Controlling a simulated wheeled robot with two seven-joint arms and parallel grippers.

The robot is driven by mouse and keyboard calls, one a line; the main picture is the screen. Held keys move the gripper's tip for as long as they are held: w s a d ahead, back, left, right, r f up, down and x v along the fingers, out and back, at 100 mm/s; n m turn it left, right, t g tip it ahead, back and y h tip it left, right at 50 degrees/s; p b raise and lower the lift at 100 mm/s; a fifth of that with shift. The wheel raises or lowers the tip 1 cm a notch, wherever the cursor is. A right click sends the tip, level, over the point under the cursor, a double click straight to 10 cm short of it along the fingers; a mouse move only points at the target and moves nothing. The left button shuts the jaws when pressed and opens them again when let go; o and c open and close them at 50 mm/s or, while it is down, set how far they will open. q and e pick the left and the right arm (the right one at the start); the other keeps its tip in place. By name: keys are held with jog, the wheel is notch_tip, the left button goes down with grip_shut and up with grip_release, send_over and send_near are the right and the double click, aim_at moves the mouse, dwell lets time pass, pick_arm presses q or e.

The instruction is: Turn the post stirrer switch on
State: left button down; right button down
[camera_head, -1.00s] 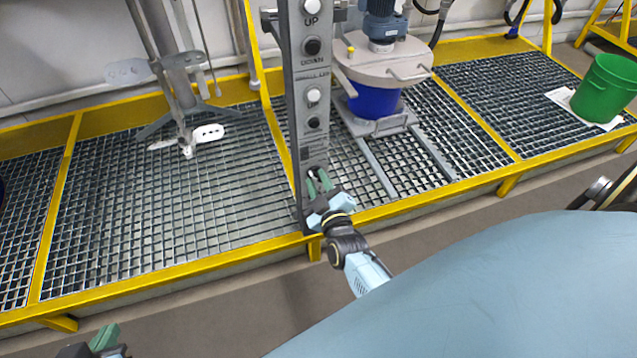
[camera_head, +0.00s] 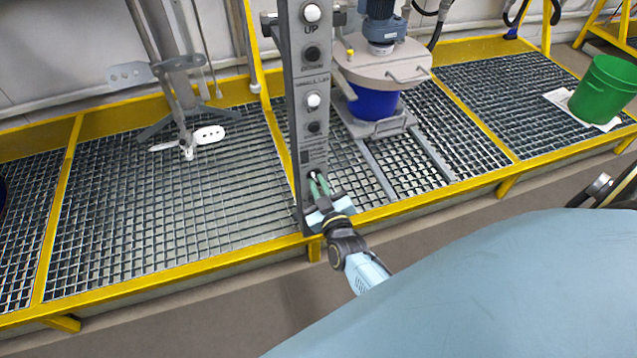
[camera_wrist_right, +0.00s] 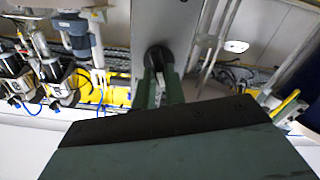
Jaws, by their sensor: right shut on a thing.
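The grey control post (camera_head: 311,100) stands upright with a column of white and black buttons. My right gripper (camera_head: 318,182) is at the low end of the post's panel, its green fingers against the front. In the right wrist view the fingers (camera_wrist_right: 160,85) are close together around a dark round switch (camera_wrist_right: 158,55) on the grey post face. The fingers are shut on this switch and hide most of it, so its turned position cannot be told. My left gripper is not in the head view now.
A blue drum (camera_head: 374,101) with a grey lid and motor stands right of the post. A stirrer frame (camera_head: 180,85) stands left. The yellow platform edge (camera_head: 420,205) runs in front. A green bucket (camera_head: 603,90) is at far right.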

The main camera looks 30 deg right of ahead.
jog(key=m, duration=0.3)
jog(key=shift+d+p, duration=0.1)
jog(key=shift+p, duration=0.25)
jog(key=shift+m, duration=0.4)
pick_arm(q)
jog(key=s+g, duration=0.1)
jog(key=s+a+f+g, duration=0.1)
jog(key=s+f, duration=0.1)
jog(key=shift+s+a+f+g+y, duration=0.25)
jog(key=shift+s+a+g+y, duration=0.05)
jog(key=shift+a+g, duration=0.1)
pick_arm(e)
jog(key=m, duration=0.8)
jog(key=shift+s+d+f, duration=0.1)
jog(key=shift+d, duration=0.1)
jog(key=shift+m, duration=0.4)
jog(key=c, duration=1.5)
grip_release()
jog(key=shift+o, duration=0.2)
pick_arm(q)
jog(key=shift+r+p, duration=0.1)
jog(key=shift+p, duration=0.2)
pick_arm(e)
jog(key=shift+s, duration=0.1)
